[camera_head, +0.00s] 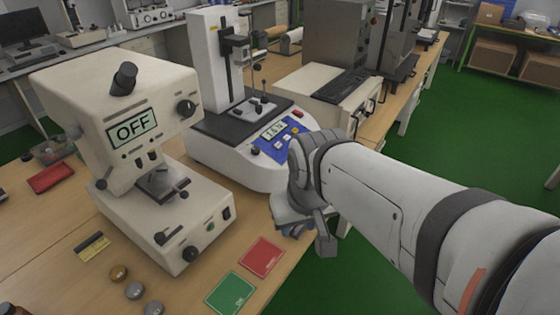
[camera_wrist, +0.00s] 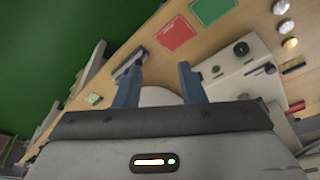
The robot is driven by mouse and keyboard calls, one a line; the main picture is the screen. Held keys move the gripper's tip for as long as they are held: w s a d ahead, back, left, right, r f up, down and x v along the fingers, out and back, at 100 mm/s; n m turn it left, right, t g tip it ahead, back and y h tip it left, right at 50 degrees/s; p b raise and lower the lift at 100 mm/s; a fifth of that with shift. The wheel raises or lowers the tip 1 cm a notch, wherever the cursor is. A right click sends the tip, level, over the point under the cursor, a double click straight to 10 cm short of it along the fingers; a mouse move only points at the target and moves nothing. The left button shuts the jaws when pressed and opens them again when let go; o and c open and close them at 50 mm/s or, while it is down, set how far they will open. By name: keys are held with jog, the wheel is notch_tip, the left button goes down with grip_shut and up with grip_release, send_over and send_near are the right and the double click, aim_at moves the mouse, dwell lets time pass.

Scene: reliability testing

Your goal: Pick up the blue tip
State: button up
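I cannot make out a separate blue tip in either view. My gripper (camera_head: 308,238) hangs over the front edge of the bench, right of the red card. In the wrist view its two blue-grey fingers (camera_wrist: 159,72) are spread apart with nothing held between them. A small dark grey item (camera_wrist: 128,62) shows just beyond the left finger near the bench edge; I cannot tell what it is. My arm and gripper hide part of the bench and of the white tester (camera_head: 235,160) with the blue panel (camera_head: 275,145).
A white hardness tester (camera_head: 130,110) reading OFF stands at left. A red card (camera_head: 261,256), a green card (camera_head: 231,293), several round metal blocks (camera_head: 134,290) and a yellow-black card (camera_head: 91,247) lie on the wooden bench (camera_head: 185,292). Green floor (camera_head: 440,150) is open at right.

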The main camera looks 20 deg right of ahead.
jog(key=shift+o, duration=0.6)
jog(key=shift+s+a, duration=0.1)
jog(key=shift+o, duration=0.7)
jog(key=w+a+f+m+g+y+b, duration=0.2)
jog(key=f+m+y+b, duration=0.3)
jog(key=f, duration=0.5)
jog(key=shift+w+a+f+m+g, duration=0.2)
jog(key=shift+w+a+m+g, duration=0.2)
jog(key=shift+a+m+g, duration=0.3)
jog(key=w+d+f+m+t+y+b, duration=0.4)
jog(key=w+d+f+m+t, duration=0.15)
jog(key=w+m, duration=0.25)
jog(key=w+d+f+m+t+y+b, duration=0.4)
jog(key=w+d+f+m, duration=0.1)
jog(key=w+f+m, duration=0.25)
jog(key=w+d+f+m+t+h+b, duration=0.3)
jog(key=d+f+m+t+h, duration=0.3)
jog(key=d+m, duration=0.4)
jog(key=shift+n+t+y, duration=0.45)
jog(key=shift+n+y, duration=0.15)
jog(key=shift+n, duration=0.05)
jog(key=x, duration=0.6)
jog(key=shift+w+f+p, duration=0.35)
jog(key=shift+w, duration=0.05)
jog(key=shift+c, duration=0.5)
jog(key=c, duration=0.9)
